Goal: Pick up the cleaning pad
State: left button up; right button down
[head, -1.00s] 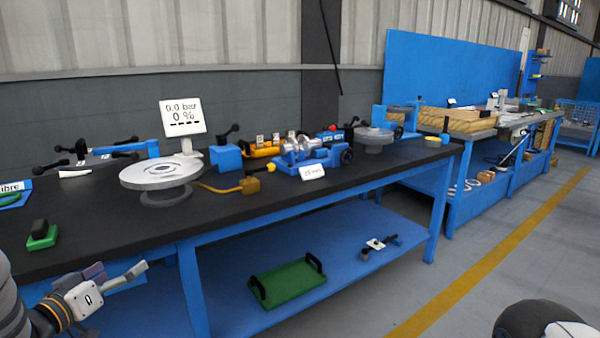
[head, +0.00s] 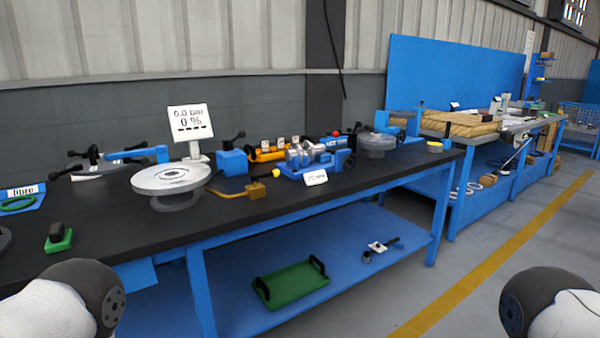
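The cleaning pad appears to be the small green block with a black grip on top (head: 58,240). It sits upright on the black tabletop (head: 115,225) at the left, close to the front edge. Nothing covers it in the head view. Neither of my grippers shows now. Only rounded dark and white links of my arms show at the bottom left and bottom right corners.
A round grey plate on a pedestal (head: 171,178) stands right of the pad, with a display sign (head: 190,122) behind it. A green ring (head: 18,202) lies behind the pad. A green tray (head: 292,283) rests on the lower blue shelf (head: 235,300).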

aim_at(59, 239)
jog(key=u, duration=1.45)
jog(key=i, duration=0.1)
